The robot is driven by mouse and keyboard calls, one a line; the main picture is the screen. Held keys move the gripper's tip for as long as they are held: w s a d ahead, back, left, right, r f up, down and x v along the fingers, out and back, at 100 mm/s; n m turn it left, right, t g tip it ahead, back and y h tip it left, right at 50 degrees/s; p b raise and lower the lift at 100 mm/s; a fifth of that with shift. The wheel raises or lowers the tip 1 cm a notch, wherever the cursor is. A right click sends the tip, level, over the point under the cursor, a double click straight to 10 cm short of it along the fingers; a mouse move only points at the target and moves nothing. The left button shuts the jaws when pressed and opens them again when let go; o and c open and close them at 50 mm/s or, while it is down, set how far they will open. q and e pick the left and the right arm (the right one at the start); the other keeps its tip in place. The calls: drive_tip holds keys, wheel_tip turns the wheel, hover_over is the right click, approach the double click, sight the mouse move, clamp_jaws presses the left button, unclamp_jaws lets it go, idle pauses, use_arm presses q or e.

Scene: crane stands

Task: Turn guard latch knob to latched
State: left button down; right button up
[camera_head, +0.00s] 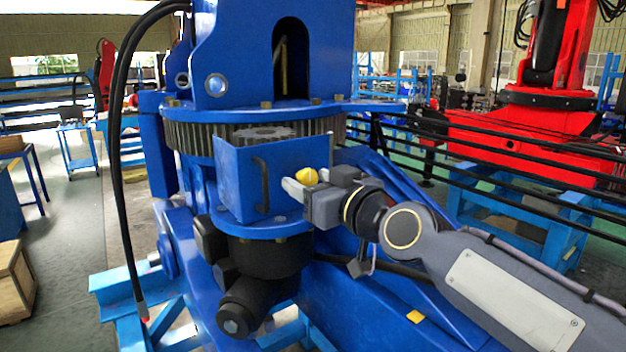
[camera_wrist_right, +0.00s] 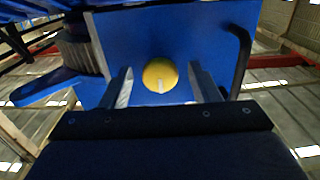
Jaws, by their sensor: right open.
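The guard latch knob is a small yellow knob (camera_head: 307,176) on the side of the blue box-shaped guard (camera_head: 232,180). In the right wrist view the yellow knob (camera_wrist_right: 160,75) is round, with a short pale mark at its lower middle. My right gripper (camera_head: 292,186) is at the knob; in its wrist view the two fingers (camera_wrist_right: 164,88) are open, one on each side of the knob, with visible gaps. I cannot tell how deep the fingertips reach past it. My left gripper is not in view.
A black handle (camera_head: 262,185) is on the guard's front face; it also shows right of the fingers in the wrist view (camera_wrist_right: 238,60). A large gear ring (camera_head: 190,140) is above and behind the guard. A black hose (camera_head: 120,150) hangs at left.

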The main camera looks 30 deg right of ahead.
drive_tip(key=c, duration=1)
drive_tip(key=m, duration=0.4)
drive_tip(key=shift+m+b, duration=0.4)
drive_tip(key=m, duration=0.4)
drive_tip(key=shift+m, duration=0.3)
drive_tip(key=m, duration=0.4)
drive_tip(key=shift+p, duration=0.3)
drive_tip(key=shift+m, duration=2.2)
drive_tip(key=shift+p, duration=0.3)
